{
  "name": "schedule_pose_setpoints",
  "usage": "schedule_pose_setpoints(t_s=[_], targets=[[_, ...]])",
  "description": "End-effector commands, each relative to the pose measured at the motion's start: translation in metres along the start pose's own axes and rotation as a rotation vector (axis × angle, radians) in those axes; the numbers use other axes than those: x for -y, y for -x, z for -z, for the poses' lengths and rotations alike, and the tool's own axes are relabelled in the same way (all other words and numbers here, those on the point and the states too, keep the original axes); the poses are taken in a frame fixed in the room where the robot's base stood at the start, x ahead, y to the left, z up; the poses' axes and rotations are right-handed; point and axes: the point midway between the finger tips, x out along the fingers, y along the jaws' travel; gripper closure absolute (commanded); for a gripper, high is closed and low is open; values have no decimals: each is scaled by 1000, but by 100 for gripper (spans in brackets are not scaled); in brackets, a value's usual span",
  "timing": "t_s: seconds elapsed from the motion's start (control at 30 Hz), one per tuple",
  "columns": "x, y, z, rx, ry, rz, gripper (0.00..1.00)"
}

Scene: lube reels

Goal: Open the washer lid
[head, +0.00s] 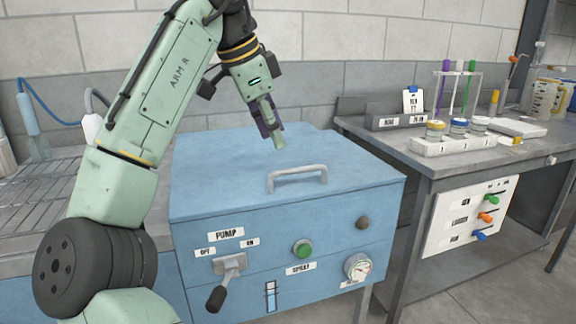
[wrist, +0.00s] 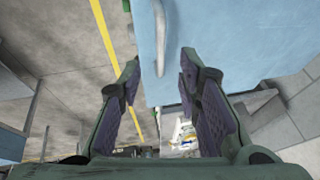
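The blue washer (head: 290,255) stands at the centre of the head view. Its lid (head: 220,165) lies flat and shut on top. A pale grey bar handle (head: 297,175) sits near the lid's front edge. The handle also shows in the wrist view (wrist: 158,38), at the top between the fingertips. My gripper (head: 274,140) is above the lid, behind and a little left of the handle, pointing down. In the wrist view its two fingers (wrist: 159,68) are wide apart with nothing held. The gripper looks apart from the handle.
A grey bench (head: 440,175) with a white jar rack (head: 455,146) stands close on the right. A ribbed metal drainer (head: 35,200) is on the left. A tiled wall is behind.

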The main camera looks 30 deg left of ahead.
Motion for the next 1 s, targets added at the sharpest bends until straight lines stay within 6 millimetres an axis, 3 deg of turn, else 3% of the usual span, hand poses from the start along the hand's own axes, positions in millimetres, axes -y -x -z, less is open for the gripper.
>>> schedule_pose_setpoints(t_s=[0.1, 0.4, 0.83, 1.0], targets=[[0, -27, 0, -2, -2, -2, 69], [0, -74, 0, -1, 1, 3, 69], [0, -86, 1, -4, 0, 4, 69], [0, -85, 2, -4, 0, 4, 79]])
